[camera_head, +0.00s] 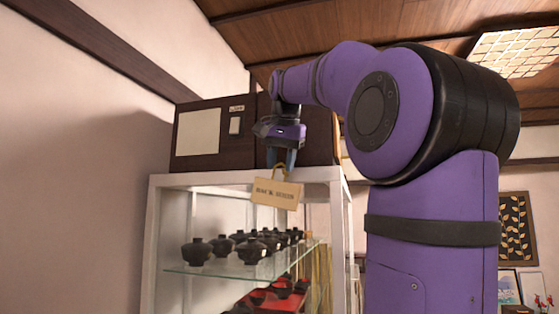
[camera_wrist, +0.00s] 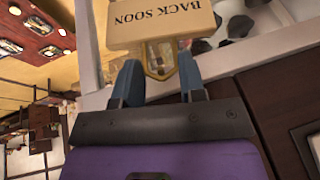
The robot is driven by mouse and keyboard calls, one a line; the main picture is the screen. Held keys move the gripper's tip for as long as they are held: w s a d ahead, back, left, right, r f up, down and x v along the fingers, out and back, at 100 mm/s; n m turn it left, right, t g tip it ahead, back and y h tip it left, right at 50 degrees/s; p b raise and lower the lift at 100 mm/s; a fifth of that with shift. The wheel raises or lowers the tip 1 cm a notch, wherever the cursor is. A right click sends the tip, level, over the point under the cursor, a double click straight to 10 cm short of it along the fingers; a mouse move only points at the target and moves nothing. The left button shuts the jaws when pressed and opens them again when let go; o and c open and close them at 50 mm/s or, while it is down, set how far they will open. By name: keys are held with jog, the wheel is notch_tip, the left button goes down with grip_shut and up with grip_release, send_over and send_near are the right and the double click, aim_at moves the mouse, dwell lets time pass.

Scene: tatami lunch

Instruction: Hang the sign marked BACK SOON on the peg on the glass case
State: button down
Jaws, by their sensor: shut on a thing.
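The tan sign (camera_head: 276,193) hangs by its loop below my gripper (camera_head: 283,163), in front of the white top edge of the glass case (camera_head: 205,179). In the wrist view the sign (camera_wrist: 160,22) reads BACK SOON, and its yellowish loop (camera_wrist: 159,72) lies between the blue fingers of my gripper (camera_wrist: 158,78). The fingers are shut on the loop. In the head view the sign tilts slightly and its lettering is blurred. I cannot make out the peg in either view; the sign or gripper may hide it.
Dark lidded bowls (camera_head: 196,252) stand on the glass shelf inside the case. A dark cabinet (camera_head: 205,140) stands on top of the case, close behind my gripper. Framed pictures (camera_head: 517,228) hang at the far right.

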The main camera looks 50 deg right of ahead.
jog(key=shift+w+d+f, duration=0.1)
jog(key=shift+w+d, duration=0.15)
jog(key=shift+d, duration=0.4)
jog(key=shift+w+d+f, duration=0.1)
jog(key=shift+w+d, duration=0.15)
jog(key=shift+d, duration=0.35)
jog(key=shift+w+d+f, duration=0.2)
jog(key=shift+d+f, duration=0.15)
jog(key=shift+d, duration=0.1)
jog(key=c, duration=0.6)
grip_release()
jog(key=v, duration=1)
jog(key=shift+s+a+r, duration=0.1)
jog(key=shift+s+r, duration=0.1)
jog(key=shift+r, duration=0.1)
